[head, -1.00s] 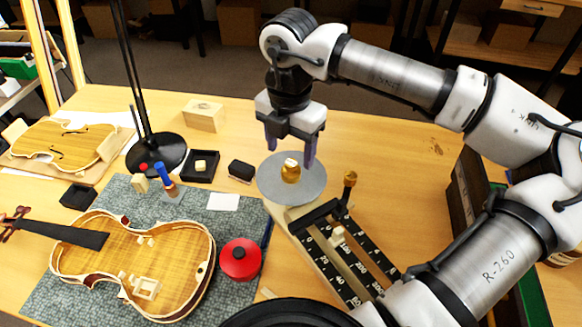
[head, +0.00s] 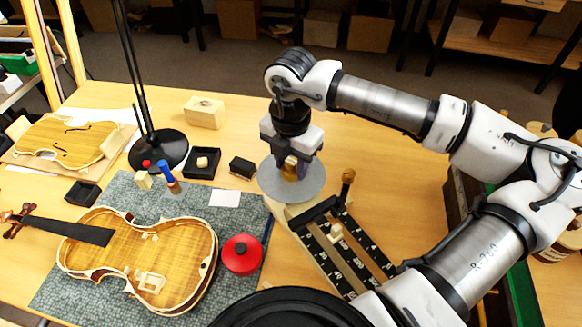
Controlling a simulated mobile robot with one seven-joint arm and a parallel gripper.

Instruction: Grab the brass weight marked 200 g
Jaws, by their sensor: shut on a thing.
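The brass weight (head: 290,173) stands on the round grey pan (head: 308,188) of the scale, near the middle of the picture. My gripper (head: 292,168) is down at the pan, shut on the brass weight, and its fingers hide much of it. The mark on the weight is too small to read. It cannot be told whether the weight still touches the pan.
The scale's black beam (head: 340,250) with a brass knob (head: 347,176) extends toward me. An open violin body (head: 190,240) and a red round tin (head: 241,255) lie left on a grey mat (head: 45,292). A lamp base (head: 158,150) stands behind. Bare table lies right of the pan.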

